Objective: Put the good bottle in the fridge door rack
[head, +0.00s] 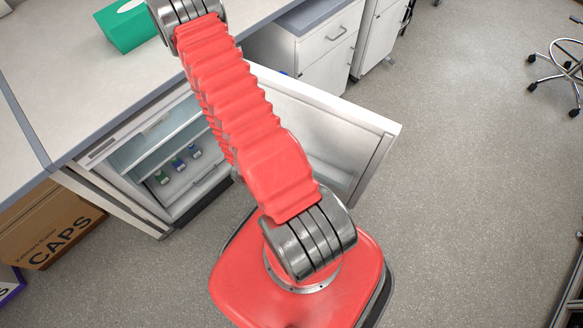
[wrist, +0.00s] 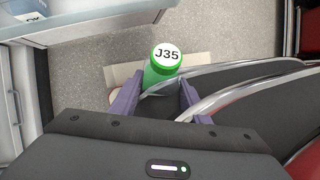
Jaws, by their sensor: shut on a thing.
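In the wrist view a green bottle (wrist: 153,77) with a white top marked J35 stands out between the two purple fingers of my gripper (wrist: 160,100). My gripper is shut on it. Its lower part is hidden by the fingers and the gripper body. In the head view the fridge (head: 165,150) under the bench is open, and its white door (head: 345,130) is swung out to the right. My arm hides part of the fridge and door. The door rack cannot be made out clearly there. My gripper is not visible in the head view.
Several small bottles (head: 178,163), green and blue, stand inside the fridge. A pale shelf or rack edge (wrist: 75,22) crosses the upper left of the wrist view. A cardboard box (head: 45,225) stands left of the fridge.

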